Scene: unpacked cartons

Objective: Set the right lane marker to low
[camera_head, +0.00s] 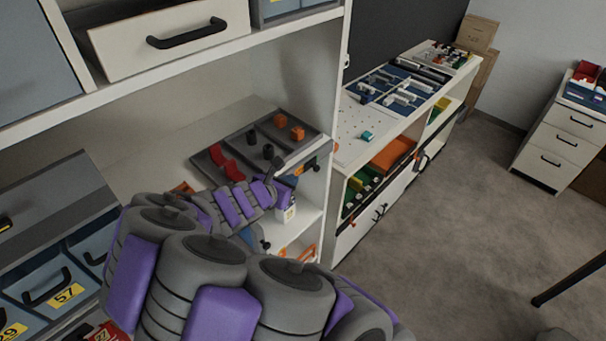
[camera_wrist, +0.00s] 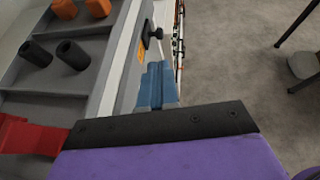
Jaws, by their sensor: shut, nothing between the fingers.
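A grey tray (camera_head: 240,150) on the white shelf is split into lanes holding red, black and orange pieces; it also shows in the wrist view (camera_wrist: 20,82). On its front edge near the right end is an orange plate (camera_wrist: 140,49) with a black knob (camera_wrist: 152,33), which looks like the right lane marker. In the head view this front edge is small and partly blocked by my arm. My gripper (camera_wrist: 157,68) has its blue fingers shut and empty, just in front of the tray edge, short of the knob. It also shows at the tray's front in the head view (camera_head: 288,181).
The upright shelf side panel (camera_head: 335,120) stands right of the tray. A drawer (camera_head: 165,40) hangs above, and blue bins (camera_head: 45,285) stand at lower left. A white workbench (camera_head: 350,125) runs beyond. Grey floor (camera_head: 480,210) to the right is mostly open.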

